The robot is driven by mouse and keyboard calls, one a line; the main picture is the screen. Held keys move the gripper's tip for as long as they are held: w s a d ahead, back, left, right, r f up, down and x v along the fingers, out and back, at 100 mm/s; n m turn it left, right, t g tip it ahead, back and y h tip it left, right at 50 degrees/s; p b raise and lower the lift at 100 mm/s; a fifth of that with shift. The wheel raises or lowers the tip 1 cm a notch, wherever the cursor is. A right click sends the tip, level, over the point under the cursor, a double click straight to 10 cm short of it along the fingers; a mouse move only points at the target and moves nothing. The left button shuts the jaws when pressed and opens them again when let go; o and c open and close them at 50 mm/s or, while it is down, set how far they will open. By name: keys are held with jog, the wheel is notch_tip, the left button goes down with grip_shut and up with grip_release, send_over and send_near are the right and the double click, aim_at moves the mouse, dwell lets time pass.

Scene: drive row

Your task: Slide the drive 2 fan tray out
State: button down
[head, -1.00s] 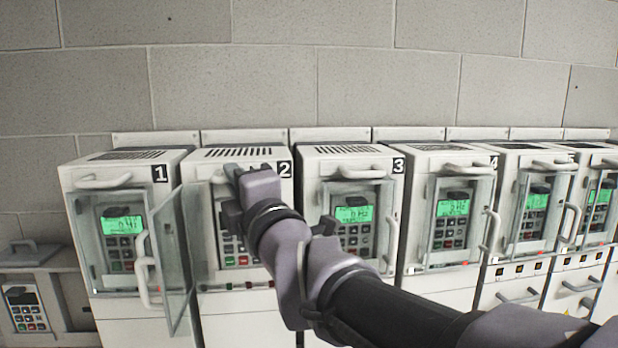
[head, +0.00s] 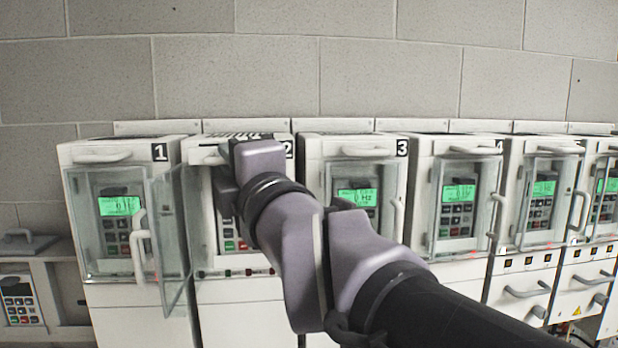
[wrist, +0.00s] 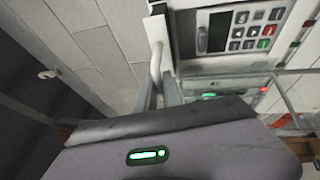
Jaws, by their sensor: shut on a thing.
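Drive 2 (head: 240,262) is the white cabinet marked 2, with its keypad partly behind my arm. In the wrist view, my gripper (wrist: 158,94) is shut on the white handle (wrist: 156,62), which runs between the two grey fingers. How far the tray stands out of the cabinet cannot be told.
A clear door (head: 172,240) stands swung out between drives 1 and 2. Drive 1 (head: 85,170) is to the left. Drive 3 (head: 310,170) and more drives with shut clear doors stand to the right. A block wall (head: 330,60) is behind.

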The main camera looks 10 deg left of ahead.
jog(key=shift+w, duration=0.15)
jog(key=c, duration=1.5)
grip_release()
jog(key=v, duration=1.7)
jog(key=shift+d+p, duration=0.25)
jog(key=shift+p, duration=0.1)
jog(key=shift+f, duration=0.1)
